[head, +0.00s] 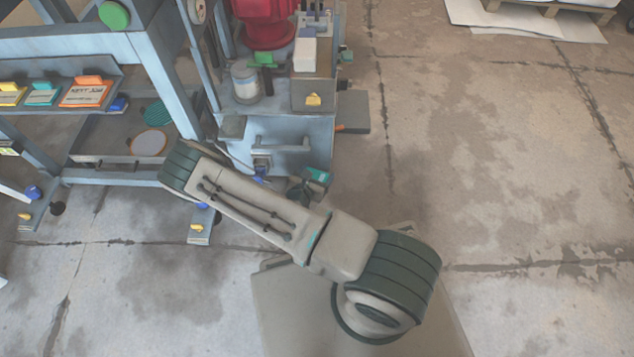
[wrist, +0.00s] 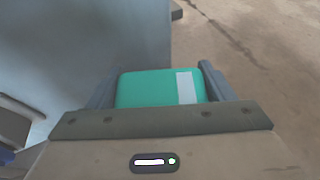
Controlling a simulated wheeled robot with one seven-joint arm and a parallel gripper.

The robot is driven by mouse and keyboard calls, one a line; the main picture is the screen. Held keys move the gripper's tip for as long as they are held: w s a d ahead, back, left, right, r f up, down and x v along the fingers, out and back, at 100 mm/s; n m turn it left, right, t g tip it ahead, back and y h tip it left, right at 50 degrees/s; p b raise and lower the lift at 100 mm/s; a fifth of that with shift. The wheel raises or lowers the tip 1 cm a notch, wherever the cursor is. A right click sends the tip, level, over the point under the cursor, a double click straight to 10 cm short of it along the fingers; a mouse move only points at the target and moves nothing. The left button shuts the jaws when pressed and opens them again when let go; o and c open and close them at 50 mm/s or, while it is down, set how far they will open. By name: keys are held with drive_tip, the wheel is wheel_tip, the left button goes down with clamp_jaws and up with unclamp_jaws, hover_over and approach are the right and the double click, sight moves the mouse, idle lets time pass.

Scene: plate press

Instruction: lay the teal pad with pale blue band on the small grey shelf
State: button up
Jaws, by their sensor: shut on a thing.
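The teal pad with a pale blue band (wrist: 160,88) is held between the two fingers of my gripper (wrist: 158,85) in the wrist view. The band runs across its right part. In the head view the pad (head: 318,175) is a small teal patch at my gripper (head: 308,186), in front of the press's blue-grey base and partly hidden by my arm. A small grey shelf (head: 353,112) juts from the right side of the press, up and right of the pad and apart from it. A dark grey edge shows at the top of the wrist view.
The press (head: 268,20) has a grey block with a yellow piece (head: 313,99) at its front. A blue-grey rack (head: 60,75) with coloured pads stands at the left. Pallets (head: 540,12) lie far right.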

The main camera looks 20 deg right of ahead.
wheel_tip(320, 180, down, 4)
drive_tip(key=shift+f+b, duration=0.1)
drive_tip(key=shift+b, duration=1.05)
drive_tip(key=o, duration=1)
